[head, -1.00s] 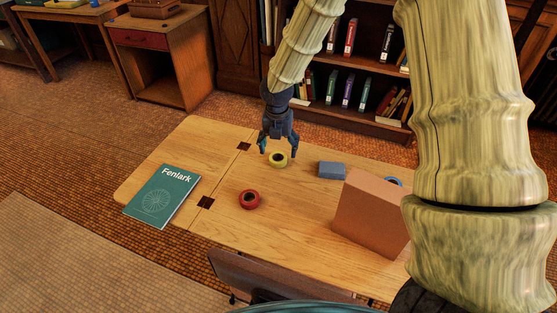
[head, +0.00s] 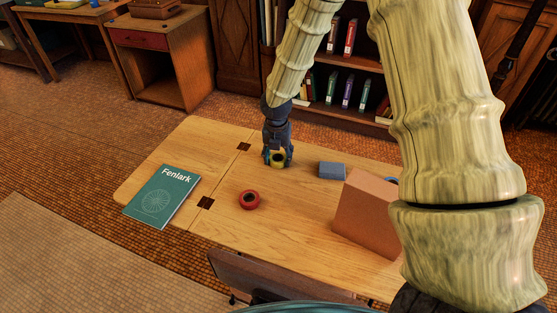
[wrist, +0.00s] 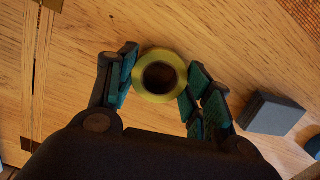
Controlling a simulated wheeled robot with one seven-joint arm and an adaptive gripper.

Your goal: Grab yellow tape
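The yellow tape (head: 278,164) is a ring lying flat on the wooden table, near its far edge. My gripper (head: 278,160) is down at the tape, with a finger on each side of it. In the wrist view, the tape (wrist: 160,97) sits between the two teal finger pads of my gripper (wrist: 160,82). The pads stand very near its sides, and the fingers are apart. I cannot tell for sure whether either pad touches the tape.
A red tape roll (head: 249,200) lies nearer on the table (head: 290,215). A blue-grey block (head: 332,170) is right of my gripper, and a brown box (head: 367,215) stands farther right. A teal book (head: 161,196) lies at the left.

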